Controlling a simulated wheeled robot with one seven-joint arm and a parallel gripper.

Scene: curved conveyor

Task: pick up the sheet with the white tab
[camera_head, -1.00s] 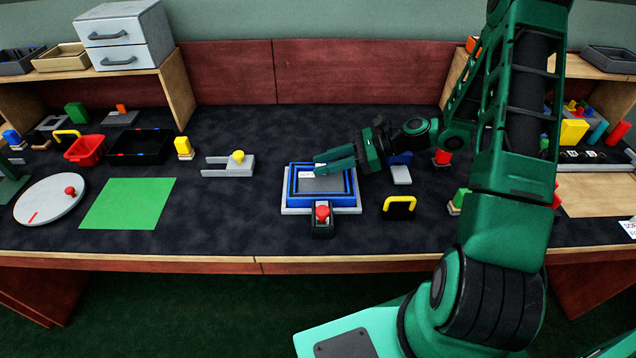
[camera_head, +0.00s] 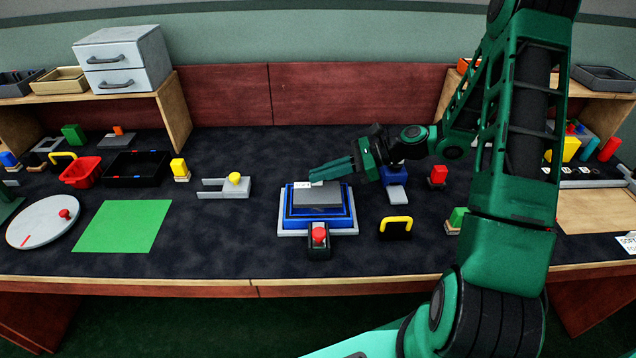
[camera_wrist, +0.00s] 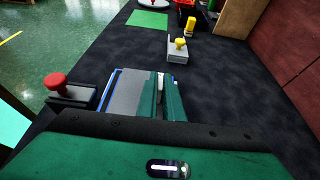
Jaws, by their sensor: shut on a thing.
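The grey sheet (camera_head: 318,195) with a small white tab (camera_head: 303,185) is in the middle of the bench, above the blue-rimmed tray (camera_head: 288,215). My gripper (camera_head: 314,176) is shut on the sheet at its tab side, and the sheet appears raised over the tray. In the wrist view the sheet (camera_wrist: 128,92) lies left of the gripper fingers (camera_wrist: 162,92), with the tray's blue edge just beyond it. The white tab shows near the fingertips. How much of the sheet the fingers cover is hidden.
A red button on a dark box (camera_head: 319,240) stands in front of the tray. A yellow-handled block (camera_head: 396,226) is to the right, and a grey fixture with a yellow knob (camera_head: 226,188) to the left. A green mat (camera_head: 121,226) lies farther left.

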